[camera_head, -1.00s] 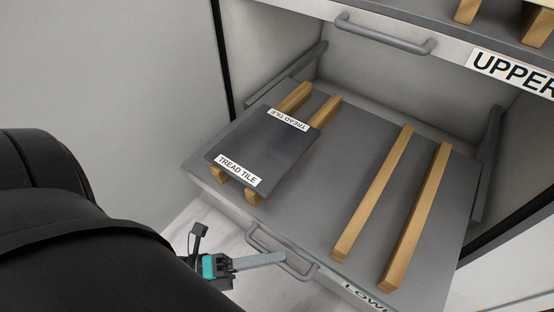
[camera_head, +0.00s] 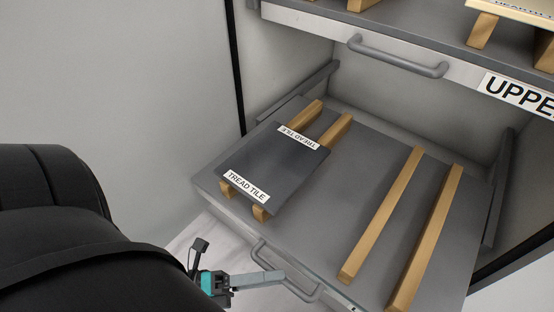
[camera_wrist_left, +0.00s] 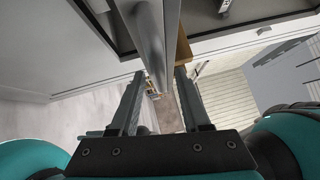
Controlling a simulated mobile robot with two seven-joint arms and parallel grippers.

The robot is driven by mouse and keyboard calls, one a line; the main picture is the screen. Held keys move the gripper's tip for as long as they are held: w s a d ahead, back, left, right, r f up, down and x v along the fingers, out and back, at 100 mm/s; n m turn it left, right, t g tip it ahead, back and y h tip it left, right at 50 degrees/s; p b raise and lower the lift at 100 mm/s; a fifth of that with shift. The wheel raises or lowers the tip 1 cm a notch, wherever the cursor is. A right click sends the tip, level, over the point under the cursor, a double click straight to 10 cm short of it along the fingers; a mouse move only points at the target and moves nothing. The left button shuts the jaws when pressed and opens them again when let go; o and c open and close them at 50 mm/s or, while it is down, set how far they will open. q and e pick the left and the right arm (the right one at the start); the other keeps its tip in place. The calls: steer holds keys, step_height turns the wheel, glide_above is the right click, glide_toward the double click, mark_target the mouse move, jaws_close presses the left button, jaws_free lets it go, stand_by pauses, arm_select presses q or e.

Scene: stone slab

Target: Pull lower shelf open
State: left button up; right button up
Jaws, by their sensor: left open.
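The lower shelf (camera_head: 345,215) is a grey pull-out tray and stands well out of the cabinet, below the upper shelf. Its grey bar handle (camera_head: 307,294) is on the front face, near the bottom of the head view. My left gripper (camera_head: 272,279) is at this handle, with its fingers open. In the left wrist view, my gripper (camera_wrist_left: 159,74) has a finger on each side of a grey bar (camera_wrist_left: 152,35), which looks like the handle. I cannot tell whether the fingers touch it. My right gripper is not in view.
A dark tread tile (camera_head: 277,167) lies on two wooden strips on the lower shelf's left. Two bare strips (camera_head: 385,212) lie on its right. The upper shelf (camera_head: 440,30), with its own handle (camera_head: 397,57), is above. A pale wall (camera_head: 110,80) is on the left.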

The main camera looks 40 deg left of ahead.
arm_select(q)
steer(key=v, duration=1)
steer(key=shift+s+a+b, duration=0.3)
steer(key=shift+a, duration=0.05)
